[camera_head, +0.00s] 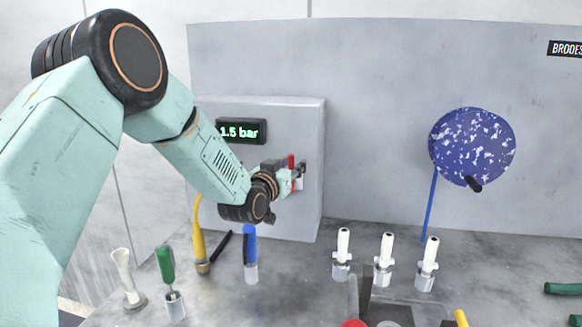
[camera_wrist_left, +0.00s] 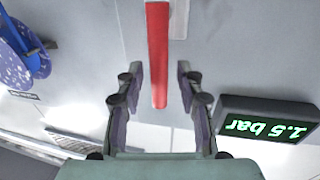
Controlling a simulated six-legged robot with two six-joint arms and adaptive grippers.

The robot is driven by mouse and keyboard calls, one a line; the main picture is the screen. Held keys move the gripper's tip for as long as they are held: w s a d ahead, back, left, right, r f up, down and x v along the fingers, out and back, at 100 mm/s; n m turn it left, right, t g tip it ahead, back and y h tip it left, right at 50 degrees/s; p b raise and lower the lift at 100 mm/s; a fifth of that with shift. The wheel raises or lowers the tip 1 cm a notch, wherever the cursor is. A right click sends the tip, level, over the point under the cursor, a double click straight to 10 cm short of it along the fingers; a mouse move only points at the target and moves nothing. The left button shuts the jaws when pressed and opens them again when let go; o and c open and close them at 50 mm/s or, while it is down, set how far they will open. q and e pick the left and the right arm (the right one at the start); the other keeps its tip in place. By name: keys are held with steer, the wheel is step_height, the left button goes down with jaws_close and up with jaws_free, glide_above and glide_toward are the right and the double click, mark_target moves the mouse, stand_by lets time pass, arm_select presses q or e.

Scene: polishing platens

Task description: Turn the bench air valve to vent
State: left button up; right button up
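The bench air valve has a red lever (camera_head: 291,161) on the front of a grey box (camera_head: 309,130). A display (camera_head: 241,131) on the box reads 1.5 bar. My left gripper (camera_head: 297,178) is at the lever. In the left wrist view the red lever (camera_wrist_left: 158,50) reaches between the two fingers of the left gripper (camera_wrist_left: 161,78), with a gap visible on each side. The fingers are apart and not closed on it. The display (camera_wrist_left: 268,124) shows upside down there. The valve's body is mostly hidden by my gripper.
Yellow (camera_head: 199,240), blue (camera_head: 249,246) and green (camera_head: 165,265) handled tools stand on the bench below my left arm. Three white-topped fittings (camera_head: 384,250) stand to the right. A speckled blue disc (camera_head: 470,146) is at the back wall. Bare bench lies between the blue tool and the fittings.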

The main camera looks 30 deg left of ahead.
arm_select(q)
steer(key=shift+s+d+r, duration=0.1)
steer(key=shift+s, duration=0.05)
steer(key=shift+w, duration=0.2)
steer(key=c, duration=0.4)
jaws_close()
